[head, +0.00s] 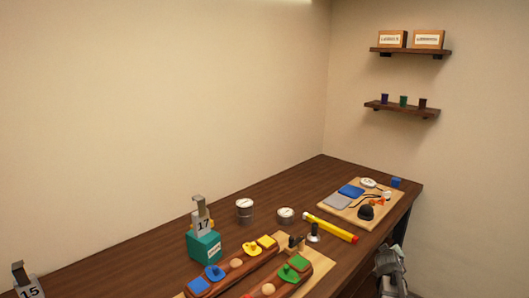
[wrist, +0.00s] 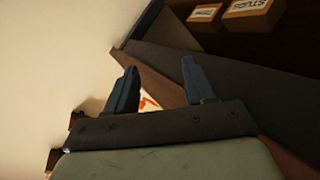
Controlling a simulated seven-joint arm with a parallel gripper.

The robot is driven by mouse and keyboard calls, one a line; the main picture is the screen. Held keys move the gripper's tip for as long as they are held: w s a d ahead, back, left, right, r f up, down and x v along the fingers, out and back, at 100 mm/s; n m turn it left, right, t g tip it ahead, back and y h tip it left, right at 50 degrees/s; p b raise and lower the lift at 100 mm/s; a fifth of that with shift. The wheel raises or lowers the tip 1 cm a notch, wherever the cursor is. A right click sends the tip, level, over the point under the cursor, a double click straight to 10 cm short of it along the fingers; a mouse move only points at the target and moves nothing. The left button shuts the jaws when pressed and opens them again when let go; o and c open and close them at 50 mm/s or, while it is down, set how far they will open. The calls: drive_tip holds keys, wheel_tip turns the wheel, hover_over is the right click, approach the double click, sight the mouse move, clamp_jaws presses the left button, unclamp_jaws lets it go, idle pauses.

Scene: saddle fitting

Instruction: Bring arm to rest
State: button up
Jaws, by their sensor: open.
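My gripper (wrist: 160,88) shows in the wrist view with its two dark fingers spread apart and nothing held between them. In the head view a grey part of my arm (head: 390,272) is at the lower right, beside the table's right edge and off the tabletop. The fingers cannot be made out there. The dark wooden table (head: 150,262) runs across the lower part of the head view.
Wooden blocks with coloured pieces (head: 240,265) lie at the front, near a teal box (head: 204,246). Two round tins (head: 245,211), a yellow tube (head: 330,228) and a board of small items (head: 345,214) stand farther back. Shelves (head: 410,51) hang on the right wall.

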drive_tip(key=s+a+f+m+g+y, duration=0.1)
drive_tip(key=s+a+f+g, duration=0.2)
drive_tip(key=s+a+f, duration=0.55)
drive_tip(key=s+a+f+g+y, duration=0.25)
drive_tip(key=s+f, duration=0.35)
drive_tip(key=f, duration=0.5)
drive_tip(key=s+a+f+m+g+y, duration=0.1)
drive_tip(key=s+a+f+g, duration=0.1)
drive_tip(key=s+a+f, duration=0.65)
drive_tip(key=s+a+f+g, duration=0.3)
drive_tip(key=s+f, duration=0.1)
drive_tip(key=s, duration=0.6)
drive_tip(key=s+a+f+m+g+y, duration=0.1)
drive_tip(key=s+a+f+g, duration=0.2)
drive_tip(key=s, duration=0.7)
drive_tip(key=s+a+f+g+y, duration=0.1)
drive_tip(key=s+a+f+g, duration=0.2)
drive_tip(key=s, duration=0.7)
drive_tip(key=shift+s+a+f, duration=0.4)
drive_tip(key=shift+a+f, duration=0.4)
drive_tip(key=shift+a, duration=0.2)
